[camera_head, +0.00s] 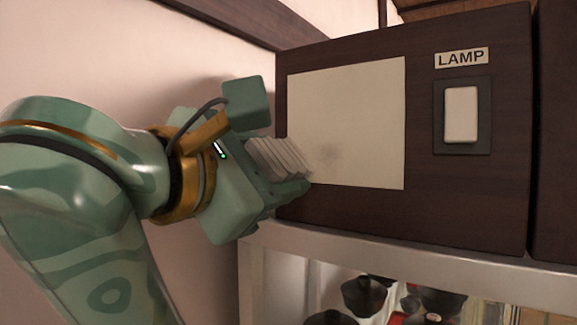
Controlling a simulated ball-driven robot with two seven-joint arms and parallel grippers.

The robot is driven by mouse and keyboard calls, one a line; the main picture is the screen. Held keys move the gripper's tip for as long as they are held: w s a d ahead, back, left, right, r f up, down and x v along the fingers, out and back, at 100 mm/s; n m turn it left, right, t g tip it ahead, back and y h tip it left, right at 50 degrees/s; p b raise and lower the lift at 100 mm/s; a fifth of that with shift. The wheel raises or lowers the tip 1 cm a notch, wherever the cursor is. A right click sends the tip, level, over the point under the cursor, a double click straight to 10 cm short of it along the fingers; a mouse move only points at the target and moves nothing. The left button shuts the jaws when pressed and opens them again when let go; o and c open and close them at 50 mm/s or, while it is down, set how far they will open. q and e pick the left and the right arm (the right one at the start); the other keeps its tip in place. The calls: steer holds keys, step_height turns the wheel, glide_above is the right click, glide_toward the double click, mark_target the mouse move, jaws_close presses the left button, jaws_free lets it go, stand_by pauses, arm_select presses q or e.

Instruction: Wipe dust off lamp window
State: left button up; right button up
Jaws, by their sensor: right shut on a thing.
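The lamp window (350,105) is a pale cream rectangular panel set in a dark wooden box. A faint grey dust smudge (329,153) shows on its lower left part. My right gripper (283,172) is at the window's lower left edge, shut on a whitish, pleated cloth-like wiper (272,156). The wiper's right end overlaps the window's left edge in the picture, just left of the smudge; I cannot tell whether it touches the surface. The gripper hides part of the wiper and the box's lower left corner. My left gripper is not in view.
A white rocker switch (461,114) in a dark frame sits right of the window, under a LAMP label (461,57). Below the box, a pale metal-framed case (400,258) holds dark and red items. A plain wall (120,60) stands at the left.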

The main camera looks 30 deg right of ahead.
steer(key=shift+s+a, duration=0.2)
steer(key=shift+a, duration=0.25)
steer(key=shift+a, duration=0.15)
steer(key=shift+r+p+v, duration=0.2)
steer(key=shift+p+v, duration=0.6)
steer(key=shift+p, duration=0.3)
steer(key=shift+s+a+f, duration=0.25)
steer(key=shift+a, duration=0.2)
